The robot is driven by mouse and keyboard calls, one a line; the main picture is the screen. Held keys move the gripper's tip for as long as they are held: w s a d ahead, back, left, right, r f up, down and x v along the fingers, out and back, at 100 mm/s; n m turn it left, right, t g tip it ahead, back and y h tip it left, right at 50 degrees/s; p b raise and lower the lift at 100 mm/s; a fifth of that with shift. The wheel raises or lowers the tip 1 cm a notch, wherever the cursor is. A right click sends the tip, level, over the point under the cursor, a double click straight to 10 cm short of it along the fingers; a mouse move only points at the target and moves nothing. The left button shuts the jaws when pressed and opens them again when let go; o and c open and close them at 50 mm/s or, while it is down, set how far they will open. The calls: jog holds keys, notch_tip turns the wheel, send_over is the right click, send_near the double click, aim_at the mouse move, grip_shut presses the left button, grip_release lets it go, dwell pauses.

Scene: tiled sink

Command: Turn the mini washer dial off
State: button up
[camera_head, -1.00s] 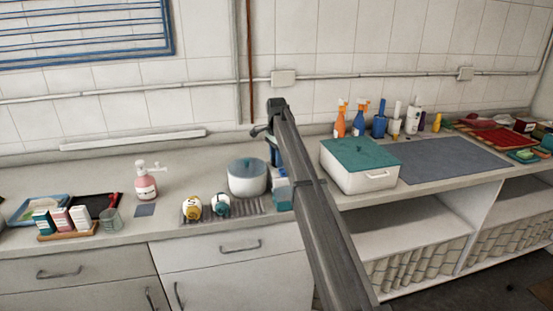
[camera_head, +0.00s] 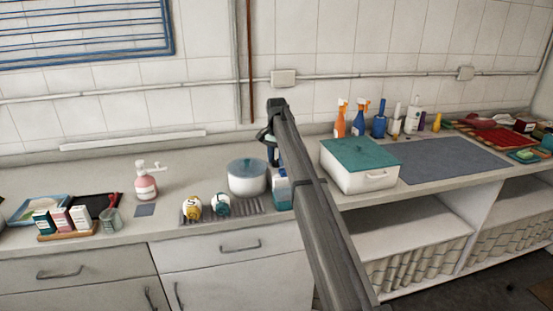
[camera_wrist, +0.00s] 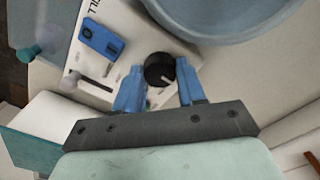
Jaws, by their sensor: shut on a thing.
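The washer dial (camera_wrist: 158,69) is a round black knob with a pale pointer mark, on a white panel (camera_wrist: 118,25) in the wrist view. My gripper (camera_wrist: 159,84) has its two blue fingers on either side of the dial and is shut on it. The pointer mark slants toward the lower right in the picture. In the head view my gripper is partly hidden behind my arm, above a blue-and-white unit (camera_head: 281,190) beside the white round tub (camera_head: 247,180). The dial does not show in the head view.
A large blue-grey round rim (camera_wrist: 220,15) lies close above the fingers in the wrist view. A blue block (camera_wrist: 101,40) is on the panel. A white box with a teal lid (camera_head: 360,155) stands right of my arm. Yellow and teal rolls (camera_head: 192,207) lie in front.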

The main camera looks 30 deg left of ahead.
aim_at(277, 160)
dwell(0.3)
jog(key=o, duration=1.1)
jog(key=shift+c, duration=0.2)
jog(key=shift+r, duration=0.1)
notch_tip(277, 160, up, 14)
